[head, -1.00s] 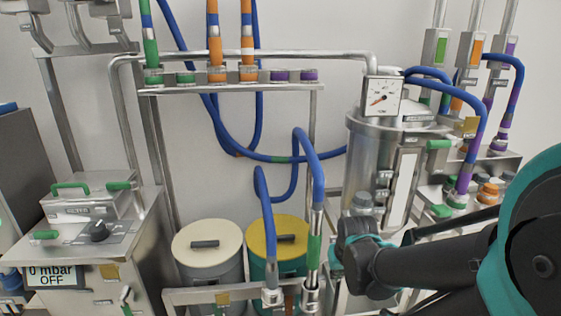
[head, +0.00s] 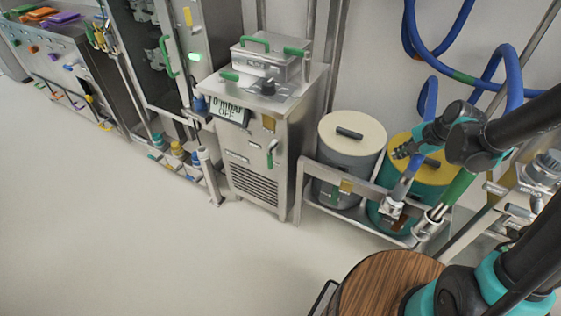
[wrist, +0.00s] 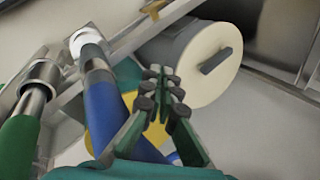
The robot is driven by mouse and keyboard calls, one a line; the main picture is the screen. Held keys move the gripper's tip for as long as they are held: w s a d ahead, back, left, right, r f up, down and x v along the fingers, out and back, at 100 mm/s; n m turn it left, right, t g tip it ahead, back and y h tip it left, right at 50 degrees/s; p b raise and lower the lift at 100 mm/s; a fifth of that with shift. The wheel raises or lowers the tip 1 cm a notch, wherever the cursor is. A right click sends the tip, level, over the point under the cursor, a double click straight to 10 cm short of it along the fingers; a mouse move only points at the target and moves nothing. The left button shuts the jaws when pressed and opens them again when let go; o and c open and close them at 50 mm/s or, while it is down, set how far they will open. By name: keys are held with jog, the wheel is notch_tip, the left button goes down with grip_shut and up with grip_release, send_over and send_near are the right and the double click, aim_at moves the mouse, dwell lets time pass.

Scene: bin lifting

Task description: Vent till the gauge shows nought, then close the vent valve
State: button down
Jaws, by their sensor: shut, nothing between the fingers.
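My gripper (head: 402,151) is shut and empty, above the drums and beside the upright blue hose end. In the wrist view its fingertips (wrist: 162,84) are together, in front of the cream lid and the blue hose (wrist: 106,105). The cabinet's display (head: 229,109) reads 0 mbar OFF. A small valve with a green lever (head: 270,154) is on the cabinet front, left of my gripper and apart from it; the lever hangs roughly upright. I cannot tell whether this is the vent valve. The round dial gauge is out of view now.
A cream-lidded drum (head: 351,133) and a yellow-lidded drum (head: 432,172) stand behind a metal rail (head: 360,184). A metal box with green handles (head: 271,58) sits on the cabinet. The floor (head: 130,240) at left is clear.

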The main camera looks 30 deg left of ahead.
aim_at(270, 157)
jog(key=a+f+m+g+y, duration=0.1)
jog(key=a+f+m, duration=0.15)
jog(key=a, duration=0.55)
jog(key=a+f+m+g+y, duration=0.1)
jog(key=a+f, duration=0.2)
jog(key=a, duration=0.4)
jog(key=s+a+f+m+g, duration=0.1)
jog(key=s+a+f, duration=0.1)
jog(key=a+f, duration=0.3)
jog(key=s+a+f+m+g+y, duration=0.1)
jog(key=a+f, duration=0.4)
jog(key=a, duration=0.5)
jog(key=s+a+f+m, duration=0.2)
jog(key=s+a+f, duration=0.2)
jog(key=a+f, duration=0.2)
jog(key=shift+a+g+y, duration=0.3)
jog(key=shift+a+g, duration=0.1)
jog(key=shift+a, duration=0.65)
jog(key=shift+s+a, duration=0.15)
jog(key=shift+a, duration=0.4)
jog(key=shift+s+a, duration=0.15)
jog(key=shift+a, duration=0.4)
jog(key=shift+s+a+r, duration=0.1)
jog(key=shift+s+a, duration=0.05)
jog(key=shift+a, duration=0.4)
